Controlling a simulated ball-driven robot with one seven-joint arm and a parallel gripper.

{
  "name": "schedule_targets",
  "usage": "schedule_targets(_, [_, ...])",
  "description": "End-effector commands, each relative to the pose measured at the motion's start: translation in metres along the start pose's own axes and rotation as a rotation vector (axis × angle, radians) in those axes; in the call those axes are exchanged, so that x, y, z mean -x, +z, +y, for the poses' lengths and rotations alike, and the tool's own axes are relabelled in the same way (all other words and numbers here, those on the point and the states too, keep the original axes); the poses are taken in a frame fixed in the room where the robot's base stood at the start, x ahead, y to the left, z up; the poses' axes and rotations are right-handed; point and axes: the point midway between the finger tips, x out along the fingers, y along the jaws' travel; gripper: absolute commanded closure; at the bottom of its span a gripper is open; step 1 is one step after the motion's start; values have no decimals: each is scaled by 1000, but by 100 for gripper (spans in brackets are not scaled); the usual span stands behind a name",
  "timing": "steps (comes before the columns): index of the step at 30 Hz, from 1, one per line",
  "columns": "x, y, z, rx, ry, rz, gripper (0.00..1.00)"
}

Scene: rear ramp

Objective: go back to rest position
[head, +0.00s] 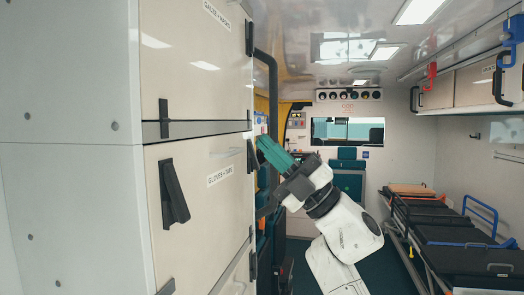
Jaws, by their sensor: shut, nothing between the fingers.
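My gripper (272,152), with teal fingers, is raised in the middle of the head view and points up and to the left. Its fingers lie together, with nothing seen between them. My white arm rises from the bottom of the view, and its dark wrist joins the gripper. The gripper is close to the right side of the cream cabinets in the picture. I cannot tell whether it touches anything there.
Cream cabinets with black handles fill the left, including a door labelled gloves (190,205). A stretcher (450,235) with black pads stands along the right. Overhead lockers (455,90) hang above it. A teal seat (347,180) is at the back. Dark floor shows between.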

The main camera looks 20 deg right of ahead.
Motion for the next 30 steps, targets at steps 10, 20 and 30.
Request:
schedule_targets(10, [40, 0, 32, 3, 0, -1, 100])
schedule_targets(20, [48, 3, 35, -12, 17, -24, 100])
schedule_targets(30, [158, 66, -15, -289, 268, -600, 100])
